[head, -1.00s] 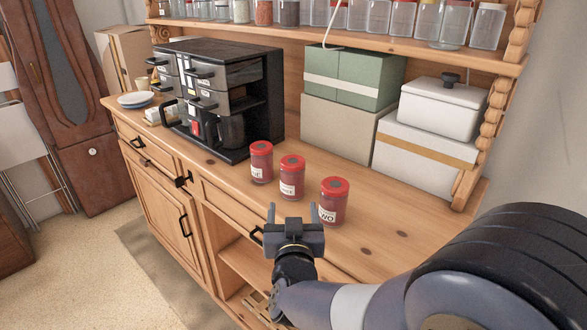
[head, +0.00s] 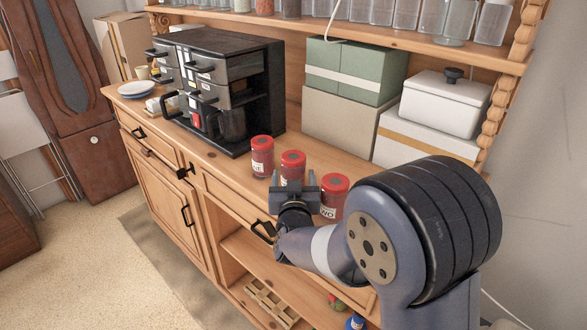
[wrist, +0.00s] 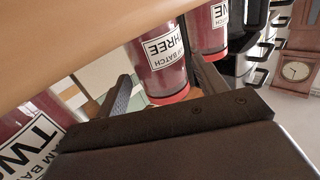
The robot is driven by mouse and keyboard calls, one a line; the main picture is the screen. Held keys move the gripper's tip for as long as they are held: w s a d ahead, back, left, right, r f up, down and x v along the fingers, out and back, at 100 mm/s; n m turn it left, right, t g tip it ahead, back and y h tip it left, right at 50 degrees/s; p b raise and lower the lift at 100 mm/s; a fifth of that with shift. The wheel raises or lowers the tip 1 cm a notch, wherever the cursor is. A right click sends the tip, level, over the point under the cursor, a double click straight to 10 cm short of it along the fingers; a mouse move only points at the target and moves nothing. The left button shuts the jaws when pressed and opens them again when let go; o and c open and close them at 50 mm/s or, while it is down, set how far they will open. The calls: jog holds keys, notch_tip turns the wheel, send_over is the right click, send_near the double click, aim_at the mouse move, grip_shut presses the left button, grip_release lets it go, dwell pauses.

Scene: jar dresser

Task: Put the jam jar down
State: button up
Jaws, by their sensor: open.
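Three red-lidded jam jars stand upright in a row on the wooden dresser top. The middle jar (head: 292,158), labelled THREE in the wrist view (wrist: 160,62), is directly in front of my gripper (head: 293,181). My gripper is open, with one finger to each side of that jar in the wrist view; I cannot tell whether they touch it. The right jar (head: 334,190), labelled TWO, stands beside it and shows at the left of the wrist view (wrist: 30,140). The left jar (head: 262,155) has a label I cannot fully read. My gripper hides the middle jar's lower part.
A black coffee machine (head: 225,85) stands left of the jars. Green (head: 354,70) and beige boxes and a white lidded container (head: 440,105) stand behind. A shelf of glass jars runs above. The dresser's front edge is below my gripper. Clear top lies behind the jars.

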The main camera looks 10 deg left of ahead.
jog(key=shift+x, duration=0.75)
jog(key=shift+c, duration=0.2)
jog(key=shift+r, duration=0.1)
jog(key=c, duration=1.1)
notch_tip(320, 180, up, 10)
